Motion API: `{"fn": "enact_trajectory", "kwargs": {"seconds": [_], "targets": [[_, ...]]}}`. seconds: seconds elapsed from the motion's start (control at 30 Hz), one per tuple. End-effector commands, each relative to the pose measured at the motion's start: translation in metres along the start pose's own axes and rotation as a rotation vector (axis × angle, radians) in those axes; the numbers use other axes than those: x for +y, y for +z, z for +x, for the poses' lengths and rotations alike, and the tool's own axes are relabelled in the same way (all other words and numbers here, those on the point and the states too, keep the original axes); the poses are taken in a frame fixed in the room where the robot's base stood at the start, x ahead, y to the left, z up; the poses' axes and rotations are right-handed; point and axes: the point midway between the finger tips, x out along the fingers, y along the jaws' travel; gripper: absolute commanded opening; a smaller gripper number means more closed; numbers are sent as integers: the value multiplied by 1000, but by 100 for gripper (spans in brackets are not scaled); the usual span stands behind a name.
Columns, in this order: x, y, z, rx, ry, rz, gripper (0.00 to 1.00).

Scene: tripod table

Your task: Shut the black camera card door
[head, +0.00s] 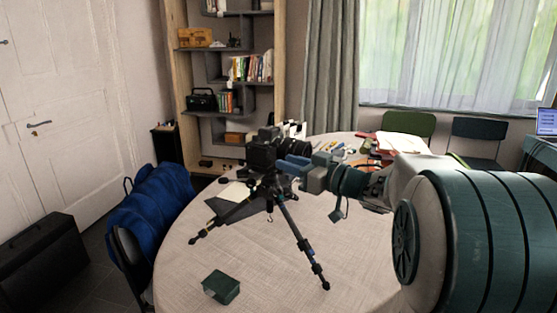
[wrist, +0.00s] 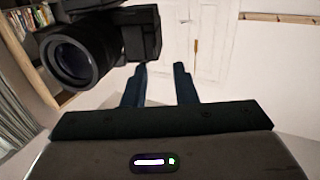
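The black camera (head: 261,155) stands on a tripod (head: 287,225) on the round table (head: 240,262). In the wrist view the camera body (wrist: 143,32) fills the upper left, with its lens (wrist: 72,58) pointing toward me and left. I cannot make out the card door in either view. My gripper (head: 285,164) is just right of the camera in the head view. The wrist view shows my gripper (wrist: 160,69) open and empty, its two dark fingers apart. The left fingertip is near the lower edge of the camera body; I cannot tell whether they touch.
A dark green box (head: 221,287) lies at the table's near edge. Papers and books (head: 402,143) lie at the back right. A blue-draped chair (head: 152,208) stands left of the table. The tripod legs spread across the table's middle; the cloth in front is mostly clear.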

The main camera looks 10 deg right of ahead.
Motion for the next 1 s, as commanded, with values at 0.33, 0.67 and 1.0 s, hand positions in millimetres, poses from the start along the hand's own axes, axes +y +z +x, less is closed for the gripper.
{"fn": "enact_trajectory", "kwargs": {"seconds": [0.33, 0.67, 1.0], "targets": [[0, 0, -74, 0, 1, 0, 25], [-1, 0, -92, -1, -2, 0, 25], [4, -7, -90, 4, 47, -14, 25]]}}
